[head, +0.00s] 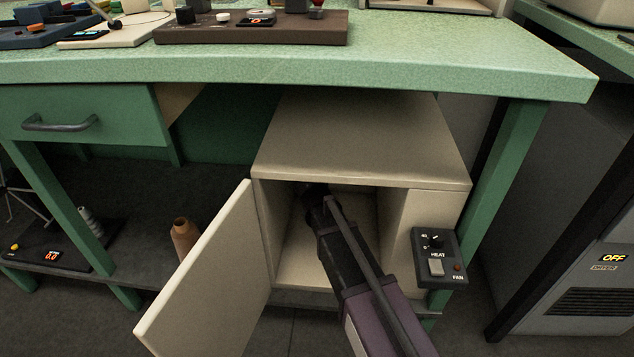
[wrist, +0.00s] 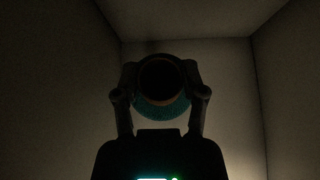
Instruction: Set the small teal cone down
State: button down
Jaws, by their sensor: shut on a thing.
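The small teal cone (wrist: 160,107) is in my gripper (wrist: 160,80) in the wrist view. Its round open end, dark inside with a brownish rim, faces the camera, and a teal band shows below it. The fingers are shut on it from both sides. In the head view my gripper (head: 318,195) is inside the beige cabinet (head: 365,155), through its open front, and the cone cannot be made out there. Dim cabinet walls surround the cone in the wrist view. Whether the cone touches any surface cannot be told.
The cabinet door (head: 205,275) stands open to the left. A control box (head: 440,257) with HEAT and FAN marks is on the cabinet's right front. The green bench (head: 300,65) is above.

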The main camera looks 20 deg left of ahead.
jog(key=shift+f, duration=0.15)
jog(key=shift+c, duration=0.7)
grip_release()
jog(key=shift+s+d+r+p, duration=0.1)
jog(key=shift+s+r+p, duration=0.25)
jog(key=shift+s+r, duration=0.05)
jog(key=p+v, duration=0.3)
jog(key=v, duration=0.3)
jog(key=shift+s+p, duration=0.2)
jog(key=shift+p, duration=0.1)
jog(key=shift+r, duration=0.15)
